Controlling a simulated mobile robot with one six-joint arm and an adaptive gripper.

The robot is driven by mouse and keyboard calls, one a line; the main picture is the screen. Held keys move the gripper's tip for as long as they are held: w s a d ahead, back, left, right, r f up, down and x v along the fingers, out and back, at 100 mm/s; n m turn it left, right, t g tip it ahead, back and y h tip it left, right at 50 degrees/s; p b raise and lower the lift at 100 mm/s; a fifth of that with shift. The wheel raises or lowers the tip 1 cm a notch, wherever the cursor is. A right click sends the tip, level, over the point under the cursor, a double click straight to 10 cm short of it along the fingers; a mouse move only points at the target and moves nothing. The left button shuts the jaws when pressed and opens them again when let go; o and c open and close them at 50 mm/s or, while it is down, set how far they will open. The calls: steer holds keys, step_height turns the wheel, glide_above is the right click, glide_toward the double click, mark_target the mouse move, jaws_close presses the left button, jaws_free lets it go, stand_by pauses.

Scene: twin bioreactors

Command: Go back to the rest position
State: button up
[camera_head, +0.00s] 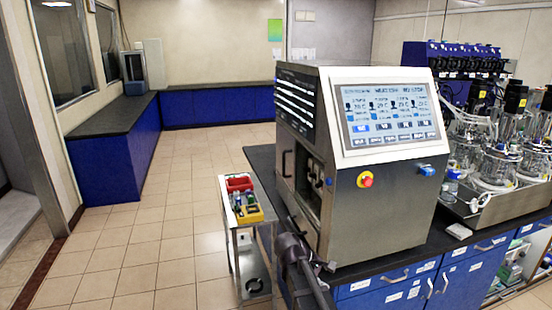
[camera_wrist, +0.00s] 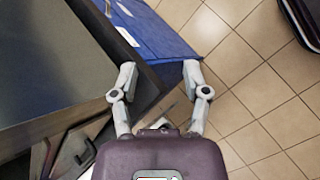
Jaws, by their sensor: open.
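My gripper (camera_wrist: 159,80) is open and empty in the wrist view, its two grey fingers spread apart. Between and beyond the fingers I see a dark bench edge, a blue cabinet side (camera_wrist: 155,35) and floor tiles. In the head view my arm shows low in the middle, in front of the bioreactor control cabinet (camera_head: 385,205); the gripper's fingers are hard to make out there. No object is held.
A small metal cart (camera_head: 243,238) with a red bin (camera_head: 239,184) and a yellow rack (camera_head: 249,215) stands left of the cabinet. Glass vessels (camera_head: 497,165) stand on the bench at right. The tiled floor (camera_head: 150,245) at left is clear. Blue counters (camera_head: 120,155) line the back.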

steer(key=s+f+m+y, duration=0.5)
steer(key=s+m+y, duration=0.3)
steer(key=s+m, duration=0.2)
steer(key=shift+s+a+g+y, duration=0.15)
steer(key=shift+s+g+y, duration=0.2)
steer(key=shift+s, duration=0.45)
